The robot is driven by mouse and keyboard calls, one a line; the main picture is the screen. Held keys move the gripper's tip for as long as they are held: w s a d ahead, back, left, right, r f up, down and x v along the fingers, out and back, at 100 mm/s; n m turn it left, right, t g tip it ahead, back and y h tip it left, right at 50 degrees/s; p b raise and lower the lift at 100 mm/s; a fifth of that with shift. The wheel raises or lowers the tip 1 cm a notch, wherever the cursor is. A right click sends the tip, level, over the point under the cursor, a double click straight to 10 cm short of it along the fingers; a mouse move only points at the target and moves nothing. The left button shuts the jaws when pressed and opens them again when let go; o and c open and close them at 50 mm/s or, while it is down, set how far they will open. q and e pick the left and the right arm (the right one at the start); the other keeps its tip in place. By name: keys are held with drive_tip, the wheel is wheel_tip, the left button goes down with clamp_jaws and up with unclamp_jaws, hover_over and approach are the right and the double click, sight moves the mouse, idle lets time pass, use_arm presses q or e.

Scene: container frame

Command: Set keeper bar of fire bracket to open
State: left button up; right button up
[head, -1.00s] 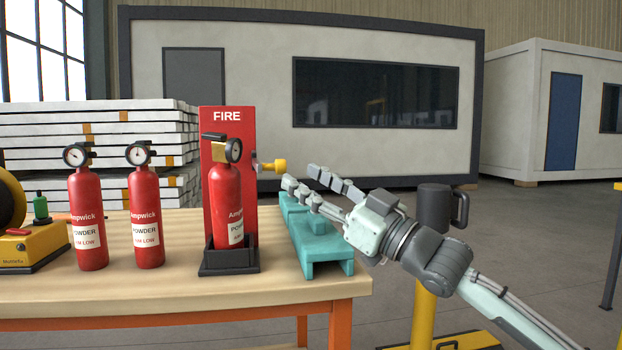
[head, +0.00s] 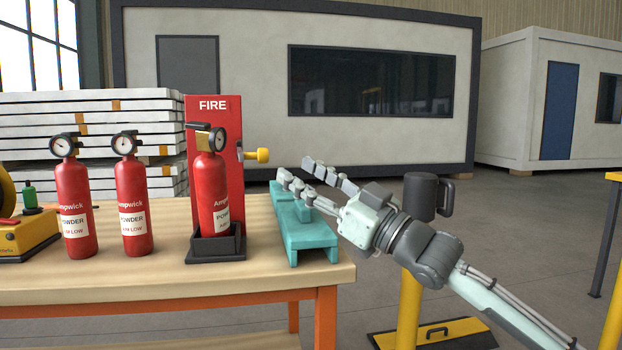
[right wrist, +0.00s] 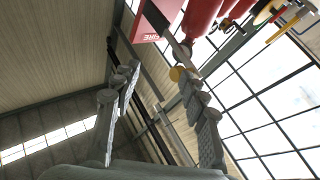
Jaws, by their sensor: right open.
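The red fire bracket (head: 214,104), marked FIRE, stands upright on the table with a red extinguisher (head: 211,190) in its black foot cup (head: 216,246). A yellow knob (head: 262,155) sticks out at the bracket's right edge. In the right wrist view a grey metal bar (right wrist: 166,30) runs beside the red bracket, with the yellow knob (right wrist: 177,74) near its end. How far the bar crosses the extinguisher is hard to tell. My right gripper (head: 296,168) is open and empty, right of the knob and apart from it. My left gripper is out of view.
Two more red extinguishers (head: 74,205) stand left on the table (head: 165,275). A teal stand (head: 305,238) sits below my right gripper. A dark mug-like object (head: 421,196) on a yellow post (head: 407,310) stands close behind my right wrist.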

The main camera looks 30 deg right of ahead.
drive_tip(key=v, duration=1.2)
idle(0.7)
